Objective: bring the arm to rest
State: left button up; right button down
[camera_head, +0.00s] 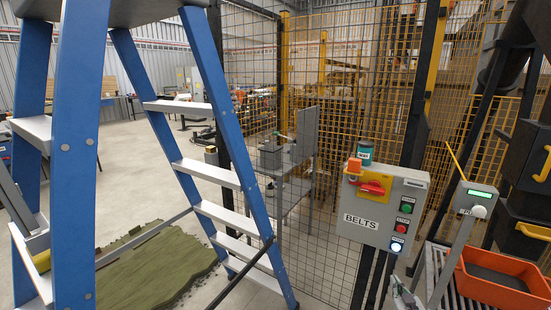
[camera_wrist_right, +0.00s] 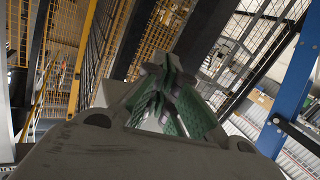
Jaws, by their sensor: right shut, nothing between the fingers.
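My right gripper (camera_head: 400,290) shows small at the bottom edge of the head view, below the grey BELTS control box (camera_head: 384,208) and apart from it. In the right wrist view its green-padded fingers (camera_wrist_right: 168,92) are together with nothing between them. They point up toward the yellow mesh fence and the dark posts. Most of my right arm is out of the head view. My left gripper does not show in either view.
A blue stepladder (camera_head: 80,150) stands close at the left. Green turf (camera_head: 150,268) lies on the floor behind it. A mesh fence (camera_head: 300,150) crosses the middle. An orange bin (camera_head: 490,290) sits on rollers at the lower right, near a post with a green-lit display (camera_head: 480,192).

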jog(key=s+a+f+g, duration=0.1)
jog(key=s+f+g, duration=0.2)
jog(key=s+f, duration=0.6)
jog(key=s+f+g, duration=0.3)
jog(key=s+f, duration=0.1)
jog(key=f, duration=0.9)
jog(key=s+a+f+g, duration=0.1)
jog(key=s+f+g, duration=0.2)
jog(key=s+f, duration=0.65)
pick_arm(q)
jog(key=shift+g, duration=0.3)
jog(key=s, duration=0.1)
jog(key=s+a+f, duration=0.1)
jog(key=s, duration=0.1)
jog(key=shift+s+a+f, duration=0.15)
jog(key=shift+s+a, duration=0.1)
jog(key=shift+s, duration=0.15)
pick_arm(e)
jog(key=s+a+f+g, duration=0.2)
jog(key=s+f, duration=0.4)
jog(key=s, duration=0.5)
jog(key=s+a+f+n+g, duration=0.1)
jog(key=s+a+f, duration=0.3)
jog(key=s, duration=0.7)
jog(key=s+a+f+n+g+y, duration=0.1)
jog(key=s+a+f+g, duration=0.2)
jog(key=s+f, duration=0.5)
jog(key=s, duration=0.3)
jog(key=shift+s+a, duration=0.25)
jog(key=shift+a, duration=0.05)
